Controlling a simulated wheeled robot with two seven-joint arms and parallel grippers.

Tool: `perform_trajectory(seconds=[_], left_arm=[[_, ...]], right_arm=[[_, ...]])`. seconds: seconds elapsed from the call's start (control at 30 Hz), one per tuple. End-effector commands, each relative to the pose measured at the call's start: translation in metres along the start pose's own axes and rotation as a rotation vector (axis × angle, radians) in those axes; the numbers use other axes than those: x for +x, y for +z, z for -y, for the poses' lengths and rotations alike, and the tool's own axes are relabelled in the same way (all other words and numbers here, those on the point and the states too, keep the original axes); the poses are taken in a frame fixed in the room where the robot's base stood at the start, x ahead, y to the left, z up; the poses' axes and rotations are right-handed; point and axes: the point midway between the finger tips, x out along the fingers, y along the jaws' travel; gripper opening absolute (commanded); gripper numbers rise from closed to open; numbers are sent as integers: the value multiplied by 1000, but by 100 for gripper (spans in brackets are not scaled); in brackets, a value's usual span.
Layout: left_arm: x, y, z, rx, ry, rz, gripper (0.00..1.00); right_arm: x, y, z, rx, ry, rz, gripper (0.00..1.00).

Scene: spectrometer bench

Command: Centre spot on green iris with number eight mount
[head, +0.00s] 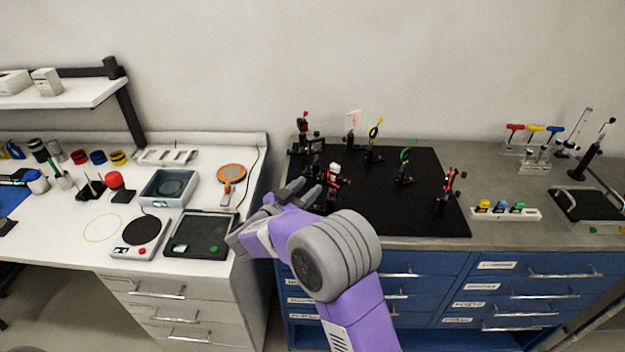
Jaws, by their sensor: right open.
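The green iris (406,157) stands on a post on the black breadboard (385,205), right of its middle. Several black mounts on posts stand on the board, one with a white and red top (333,172) near my gripper and a red-topped one (304,125) at the back left corner. No number eight can be read, so I cannot tell which is the number eight mount. My right gripper (298,190) is open over the board's left edge, close to the front left mounts and partly hiding their bases. I see no light spot on the iris. My left gripper is out of view.
A yellow iris (375,130) and a white card (353,118) stand at the board's back; a red mount (449,183) stands at its right. A white holder (506,210) with coloured pieces lies right of the board. The board's front middle is clear.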

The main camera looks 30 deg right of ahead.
Motion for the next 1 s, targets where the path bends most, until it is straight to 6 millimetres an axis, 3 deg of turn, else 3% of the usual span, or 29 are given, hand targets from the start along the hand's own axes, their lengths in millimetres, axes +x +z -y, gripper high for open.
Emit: perform_trajectory(seconds=[0.23, 0.6, 0.67, 0.9, 1.0], left_arm=[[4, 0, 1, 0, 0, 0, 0], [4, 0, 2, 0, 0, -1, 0], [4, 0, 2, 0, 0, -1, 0], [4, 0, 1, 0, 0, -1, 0], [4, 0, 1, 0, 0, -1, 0]], right_arm=[[35, 1, 0, 1, 0, 1, 44], [43, 1, 1, -1, -3, 0, 44], [43, 1, 1, -1, -3, 0, 38], [43, 1, 1, -1, -3, 1, 1], [43, 1, 1, -1, -3, 1, 0]])
